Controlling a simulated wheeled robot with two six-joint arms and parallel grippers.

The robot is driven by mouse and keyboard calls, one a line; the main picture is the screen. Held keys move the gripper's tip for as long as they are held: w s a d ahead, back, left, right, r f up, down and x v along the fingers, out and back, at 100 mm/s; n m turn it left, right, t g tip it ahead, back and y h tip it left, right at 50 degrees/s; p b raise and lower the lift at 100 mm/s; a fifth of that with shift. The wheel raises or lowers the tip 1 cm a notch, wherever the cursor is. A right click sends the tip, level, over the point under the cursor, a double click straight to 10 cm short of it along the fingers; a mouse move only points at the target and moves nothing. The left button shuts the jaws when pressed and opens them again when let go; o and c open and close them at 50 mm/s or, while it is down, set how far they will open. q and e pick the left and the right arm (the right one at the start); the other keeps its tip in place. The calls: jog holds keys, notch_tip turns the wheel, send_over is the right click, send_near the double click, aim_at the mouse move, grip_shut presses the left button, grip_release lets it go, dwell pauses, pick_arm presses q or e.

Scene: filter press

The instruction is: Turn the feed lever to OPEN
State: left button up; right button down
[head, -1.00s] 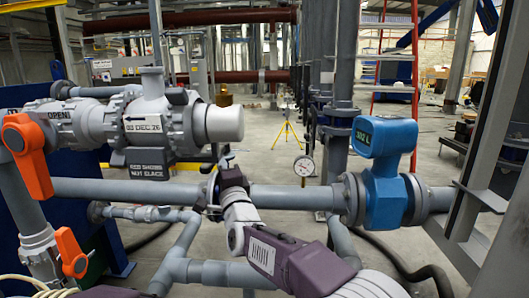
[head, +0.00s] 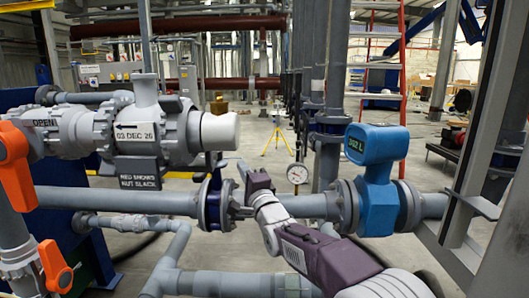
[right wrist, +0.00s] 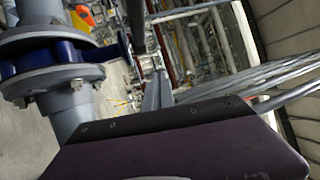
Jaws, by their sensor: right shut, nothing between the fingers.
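An upper orange lever (head: 15,165) hangs down at the left edge, below the word OPEN on a grey valve body (head: 75,130). A lower orange lever (head: 55,268) is at the bottom left. A dark blue valve body (head: 213,200) sits between flanges on the middle pipe; it also shows in the right wrist view (right wrist: 60,58). I cannot tell which part is the feed lever. My right gripper (head: 238,208) is shut and empty, just right of the blue valve; I cannot tell whether it touches anything there. My left gripper is not in view.
A pressure gauge (head: 297,174) and a light-blue flow meter (head: 377,175) stand right of my right gripper. A grey pump-like body (head: 165,130) is above the pipe. A lower grey pipe (head: 225,283) runs under my right arm. A red ladder (head: 384,65) stands behind.

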jog(key=w+d+p, duration=0.2)
jog(key=w+p, duration=0.5)
jog(key=w+d+p, duration=0.3)
jog(key=w+p, duration=0.4)
jog(key=shift+d+p, duration=0.3)
jog(key=shift+p, duration=0.05)
dwell(0.4)
jog(key=c, duration=1)
grip_release()
jog(key=shift+s, duration=0.1)
